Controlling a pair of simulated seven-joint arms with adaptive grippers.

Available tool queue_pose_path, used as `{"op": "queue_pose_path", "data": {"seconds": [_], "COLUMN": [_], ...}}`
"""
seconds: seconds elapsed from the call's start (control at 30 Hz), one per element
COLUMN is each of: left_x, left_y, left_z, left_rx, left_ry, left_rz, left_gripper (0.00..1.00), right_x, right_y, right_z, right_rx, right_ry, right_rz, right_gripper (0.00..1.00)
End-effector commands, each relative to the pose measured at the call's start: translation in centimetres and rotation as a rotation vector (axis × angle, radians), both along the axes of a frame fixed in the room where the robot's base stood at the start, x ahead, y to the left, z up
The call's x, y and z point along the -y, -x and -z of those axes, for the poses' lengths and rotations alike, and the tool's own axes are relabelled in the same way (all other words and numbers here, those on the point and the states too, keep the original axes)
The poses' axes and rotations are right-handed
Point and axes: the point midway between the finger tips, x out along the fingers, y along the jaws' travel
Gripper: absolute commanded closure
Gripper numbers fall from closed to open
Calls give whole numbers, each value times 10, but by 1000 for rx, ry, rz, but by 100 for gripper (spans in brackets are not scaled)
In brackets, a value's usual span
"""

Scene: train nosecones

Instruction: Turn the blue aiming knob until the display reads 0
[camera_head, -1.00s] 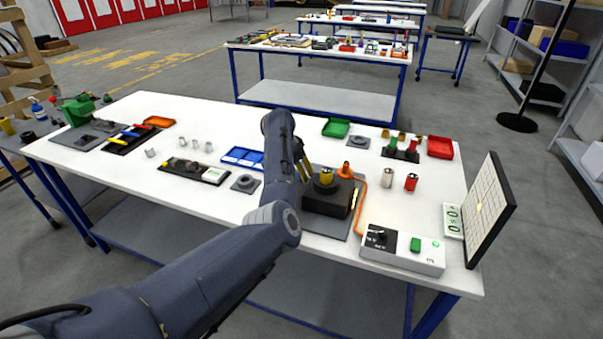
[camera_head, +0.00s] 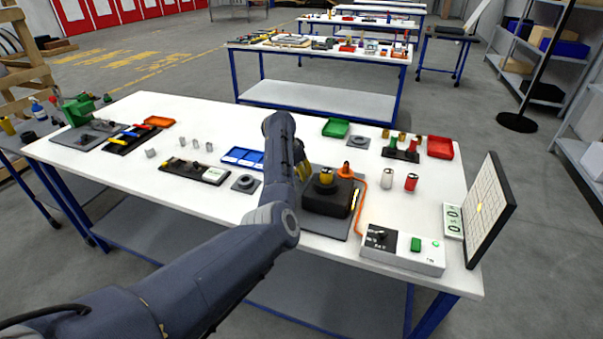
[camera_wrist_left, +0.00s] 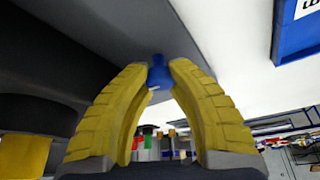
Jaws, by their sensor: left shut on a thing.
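The blue aiming knob (camera_wrist_left: 158,72) shows in the left wrist view, between the tips of the two yellow fingers. My left gripper (camera_wrist_left: 158,78) is shut on it. In the head view the left gripper (camera_head: 301,162) is mostly behind my own arm, left of the black device (camera_head: 328,200) with the yellow part on top, and the knob is hidden there. The display (camera_head: 453,221) is a small white panel at the table's right end, beside the tilted gridded board. Its characters are sideways and too small to read surely. My right gripper is not in view.
A white control box (camera_head: 403,249) with a green button stands at the front right. An orange cable (camera_head: 358,205) runs beside the device. Two small cylinders, one whitish (camera_head: 387,178) and one red (camera_head: 411,182), stand behind it. A blue tray (camera_head: 242,157) lies left of my arm.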

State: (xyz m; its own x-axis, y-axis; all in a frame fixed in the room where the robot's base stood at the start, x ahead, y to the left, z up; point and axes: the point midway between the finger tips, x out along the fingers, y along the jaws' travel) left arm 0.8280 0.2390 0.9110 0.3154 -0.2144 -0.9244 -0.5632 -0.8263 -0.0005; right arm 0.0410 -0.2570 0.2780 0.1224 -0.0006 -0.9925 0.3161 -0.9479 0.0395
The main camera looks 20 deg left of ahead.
Motion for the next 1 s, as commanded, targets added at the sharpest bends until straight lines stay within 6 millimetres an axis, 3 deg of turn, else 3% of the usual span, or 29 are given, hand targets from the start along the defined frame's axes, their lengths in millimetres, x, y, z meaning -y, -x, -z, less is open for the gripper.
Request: {"op": "queue_pose_path", "data": {"seconds": [0.7, 0.73, 0.8, 1.0], "left_x": [1, 1, 1, 1], "left_y": [-2, -2, -1, -1], "left_z": [-1, -2, -2, -1], "left_rx": [5, 6, 5, 3], "left_ry": [3, 4, 3, 3], "left_rz": [-139, -139, -139, -137], "left_gripper": [100, 76, 68, 64], "right_x": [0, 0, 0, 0], "right_y": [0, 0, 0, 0], "right_z": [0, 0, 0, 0], "right_rx": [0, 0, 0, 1], "right_ry": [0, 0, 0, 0], "right_rz": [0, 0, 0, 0], "right_gripper": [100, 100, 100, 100]}}
